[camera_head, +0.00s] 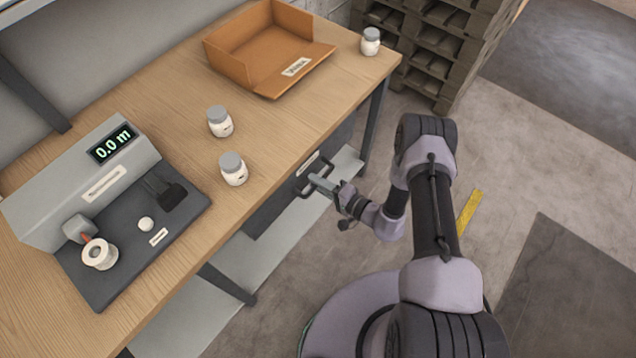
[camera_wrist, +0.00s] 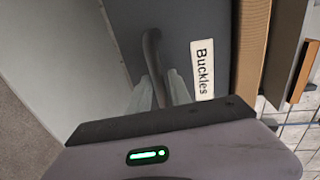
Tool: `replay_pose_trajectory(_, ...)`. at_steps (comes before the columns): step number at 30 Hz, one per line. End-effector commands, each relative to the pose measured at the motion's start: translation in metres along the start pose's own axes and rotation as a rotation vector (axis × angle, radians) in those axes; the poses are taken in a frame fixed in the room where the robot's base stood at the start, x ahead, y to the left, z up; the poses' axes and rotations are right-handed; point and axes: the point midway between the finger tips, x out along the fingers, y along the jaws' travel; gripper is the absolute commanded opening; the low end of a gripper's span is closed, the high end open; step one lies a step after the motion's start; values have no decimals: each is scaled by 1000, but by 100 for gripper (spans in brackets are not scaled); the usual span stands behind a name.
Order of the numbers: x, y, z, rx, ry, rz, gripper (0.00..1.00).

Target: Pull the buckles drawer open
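The buckles drawer (camera_wrist: 190,22) has a dark grey front with a white "Buckles" label (camera_wrist: 203,70), and its front fills the middle of the wrist view. In the head view the drawer sits under the workbench's front edge and looks closed. Its dark bar handle (camera_wrist: 151,44) stands out from the front; it also shows in the head view (camera_head: 301,186). My gripper (camera_wrist: 160,88) has its two pale fingers on either side of the handle, and they appear shut on it. The fingers hide part of the handle.
The wooden workbench (camera_head: 285,135) carries an orange open bin (camera_head: 226,64), several white jars and a grey measuring unit (camera_head: 85,185) reading 0.0 m. A lower shelf (camera_head: 205,280) runs below. Stacked pallets (camera_head: 440,50) stand behind.

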Motion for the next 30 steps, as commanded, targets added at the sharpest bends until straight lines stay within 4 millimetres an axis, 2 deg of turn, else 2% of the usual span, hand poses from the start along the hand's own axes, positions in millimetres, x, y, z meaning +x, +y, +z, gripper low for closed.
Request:
replay_pose_trajectory(1, 0, 0, 0, 0, 0, 0, 13)
replay_pose_trajectory(3, 0, 0, 0, 0, 0, 0, 0)
replay_pose_trajectory(30, 0, 0, 0, 0, 0, 0, 0)
